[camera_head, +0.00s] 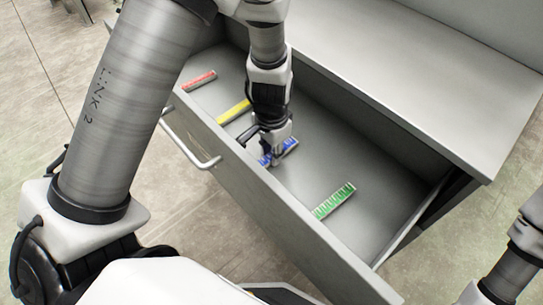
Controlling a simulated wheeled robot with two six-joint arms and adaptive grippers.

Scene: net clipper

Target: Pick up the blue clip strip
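The blue clip strip (289,145) lies on the floor of an open grey drawer, near its middle. My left gripper (275,162) points down into the drawer at the strip's left part and covers some of it. The fingertips are small and partly blend with the strip, so I cannot tell whether they are open or closed on it. The strip appears to rest on the drawer floor. Part of my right arm shows at the right edge, but its gripper is not in view.
A red strip (199,81), a yellow strip (234,111) and a green strip (334,201) lie in the same drawer (385,215). The drawer's front wall with a handle (190,150) is on the near side. The grey cabinet top (420,75) overhangs behind.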

